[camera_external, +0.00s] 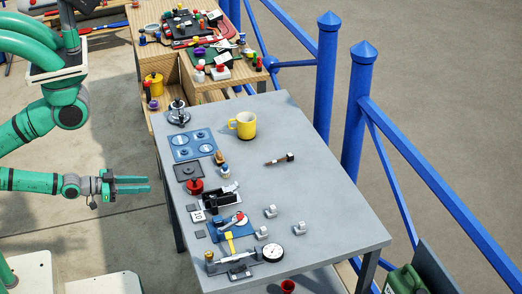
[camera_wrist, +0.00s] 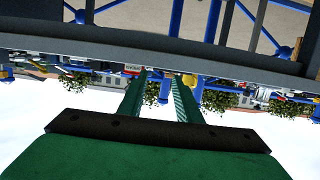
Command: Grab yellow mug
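The yellow mug (camera_external: 246,126) stands upright on the grey table (camera_external: 322,187), toward its far end, with its handle on the left side. My gripper (camera_external: 149,184) is off the table's left edge, apart from the mug and in front of it to the left. Its two green fingers point right and are spread apart with nothing between them. The wrist view also shows the gripper (camera_wrist: 158,76) with a gap between the fingers. That view looks upside down and edge-on to the table, and I cannot make out the mug in it.
Blue plates (camera_external: 194,145), a red-topped part (camera_external: 195,186), a dial gauge (camera_external: 273,252) and small metal blocks line the table's left and near sides. A small hammer-like tool (camera_external: 280,159) lies mid-table. Blue railing (camera_external: 426,171) runs along the right. A cluttered wooden bench (camera_external: 180,65) stands behind.

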